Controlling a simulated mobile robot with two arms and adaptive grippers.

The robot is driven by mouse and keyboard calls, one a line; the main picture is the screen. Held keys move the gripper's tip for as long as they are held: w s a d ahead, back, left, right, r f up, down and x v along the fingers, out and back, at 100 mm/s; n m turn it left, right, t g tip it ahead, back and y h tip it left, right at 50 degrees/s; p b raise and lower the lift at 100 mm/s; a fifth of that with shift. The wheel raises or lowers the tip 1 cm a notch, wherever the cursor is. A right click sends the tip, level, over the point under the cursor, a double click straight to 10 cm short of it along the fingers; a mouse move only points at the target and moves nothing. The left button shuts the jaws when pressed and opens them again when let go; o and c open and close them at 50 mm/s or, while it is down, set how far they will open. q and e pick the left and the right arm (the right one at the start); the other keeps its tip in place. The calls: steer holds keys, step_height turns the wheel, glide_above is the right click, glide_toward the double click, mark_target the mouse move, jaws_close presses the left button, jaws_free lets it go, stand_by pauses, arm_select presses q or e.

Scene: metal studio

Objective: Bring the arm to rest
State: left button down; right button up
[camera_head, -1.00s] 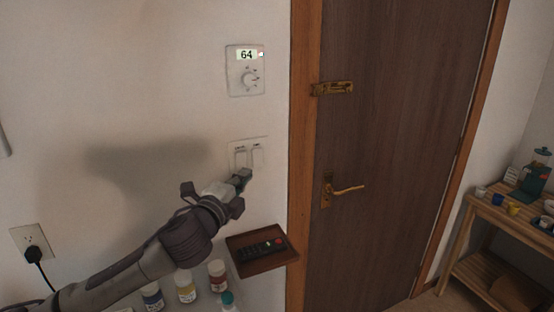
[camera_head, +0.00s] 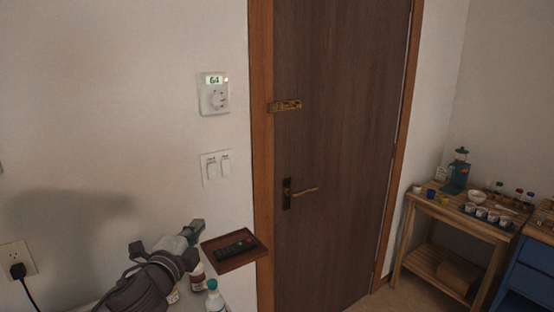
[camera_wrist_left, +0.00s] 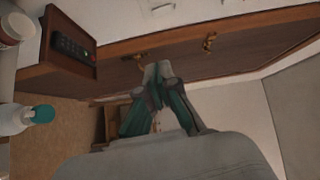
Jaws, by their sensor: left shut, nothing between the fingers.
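My left gripper (camera_head: 195,230) comes in from the lower left in the head view, below the light switches (camera_head: 216,168) and apart from them. Its fingers are together and hold nothing. In the left wrist view the fingertips (camera_wrist_left: 158,72) meet in front of the door (camera_wrist_left: 190,50). My right gripper is not in view.
A small wooden shelf (camera_head: 228,262) with a remote (camera_head: 237,247) lies just right of my left gripper. Bottles, one teal-capped (camera_head: 214,297), stand below. A thermostat (camera_head: 214,94) reads 64. The door (camera_head: 335,150) is shut. A wooden table (camera_head: 463,222) stands at right.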

arm_select(q)
steer(key=s+d+f+n+g+y, duration=0.1)
steer(key=s+f+n+g, duration=0.2)
steer(key=s+f+n, duration=0.5)
steer(key=s+f+n+g+y, duration=0.15)
steer(key=s+f+g, duration=0.25)
steer(key=s+f, duration=0.55)
steer(key=s+a+f+n+g, duration=0.2)
steer(key=s+f+n+g, duration=0.2)
steer(key=s+f, duration=0.45)
steer(key=s+a+f+n+g, duration=0.2)
steer(key=s+f+n+g, duration=0.3)
steer(key=s, duration=0.6)
step_height(320, 180, down, 25)
steer(key=s+m, duration=0.1)
steer(key=m, duration=0.1)
steer(key=s+a+f, duration=0.2)
steer(key=s+f, duration=1.5)
steer(key=shift+a+g, duration=0.25)
steer(key=shift+g, duration=0.05)
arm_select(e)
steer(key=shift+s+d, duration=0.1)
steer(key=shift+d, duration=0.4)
arm_select(q)
steer(key=shift+y, duration=0.25)
